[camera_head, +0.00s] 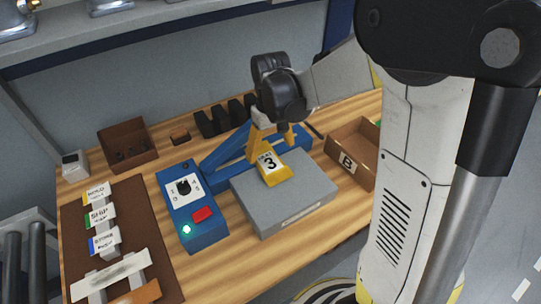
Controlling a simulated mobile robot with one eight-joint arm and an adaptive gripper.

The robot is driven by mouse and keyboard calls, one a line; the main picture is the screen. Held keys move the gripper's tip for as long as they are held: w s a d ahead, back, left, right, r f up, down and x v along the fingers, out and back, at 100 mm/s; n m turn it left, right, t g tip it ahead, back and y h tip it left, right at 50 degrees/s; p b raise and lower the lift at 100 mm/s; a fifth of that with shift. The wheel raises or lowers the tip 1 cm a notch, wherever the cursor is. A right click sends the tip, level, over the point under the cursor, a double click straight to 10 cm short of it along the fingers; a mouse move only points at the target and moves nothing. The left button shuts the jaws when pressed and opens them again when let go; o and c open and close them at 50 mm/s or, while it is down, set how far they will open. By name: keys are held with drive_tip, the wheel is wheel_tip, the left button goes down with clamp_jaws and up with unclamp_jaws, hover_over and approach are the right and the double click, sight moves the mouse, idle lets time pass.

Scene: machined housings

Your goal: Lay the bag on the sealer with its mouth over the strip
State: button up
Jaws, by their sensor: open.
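The sealer has a blue control box (192,205) with a dial, a red button and a lit green lamp. Blue bars (228,158) and a flat grey bed (258,211) stand to its right. The strip and the bag's mouth cannot be made out from here.
A brown mat (75,233) with labelled tags lies at left. A brown tray (127,148) and dark blocks (222,120) stand at the back. An open box marked B (347,163) is right of the bed. Bare wood (255,260) shows in front.

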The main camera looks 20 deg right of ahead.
sight(271, 164)
wheel_tip(271, 164, up, 7)
drive_tip(key=p, duration=0.2)
drive_tip(key=s+r+m+t, duration=0.1)
drive_tip(key=s+r+t, duration=0.2)
drive_tip(key=s, duration=0.4)
drive_tip(key=s+r+m+t, duration=0.1)
drive_tip(key=s+r+t, duration=0.3)
drive_tip(key=s, duration=0.4)
drive_tip(key=shift+r, duration=0.25)
